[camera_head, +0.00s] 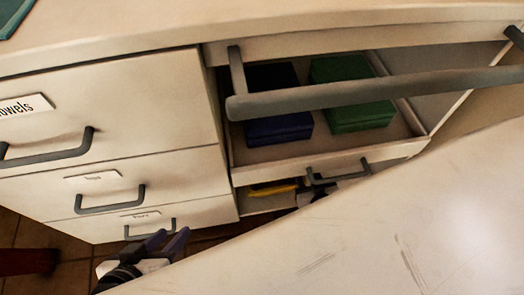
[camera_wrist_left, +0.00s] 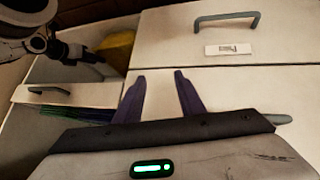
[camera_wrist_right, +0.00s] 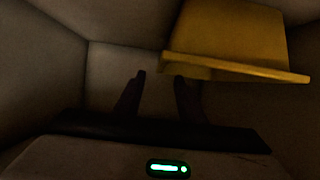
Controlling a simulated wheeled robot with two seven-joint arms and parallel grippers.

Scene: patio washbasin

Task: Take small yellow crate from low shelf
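The small yellow crate (camera_wrist_right: 232,38) fills the upper right of the right wrist view, with a wide flat rim. It stands inside a dim shelf compartment. In the head view only a yellow strip of the crate (camera_head: 272,188) shows under the drawer; it also shows in the left wrist view (camera_wrist_left: 117,50). My right gripper (camera_wrist_right: 158,82) is open and empty inside the compartment, its fingers pointing beside the crate, apart from it as far as I can tell. My left gripper (camera_head: 172,240) is open and empty, low in front of the lower left drawers.
An open drawer (camera_head: 410,118) above the shelf holds a dark blue box (camera_head: 275,125) and a green box (camera_head: 345,95). A grey bar handle (camera_head: 370,92) crosses in front. Closed drawers with handles (camera_head: 110,200) are on the left. Compartment walls (camera_wrist_right: 45,45) surround my right gripper.

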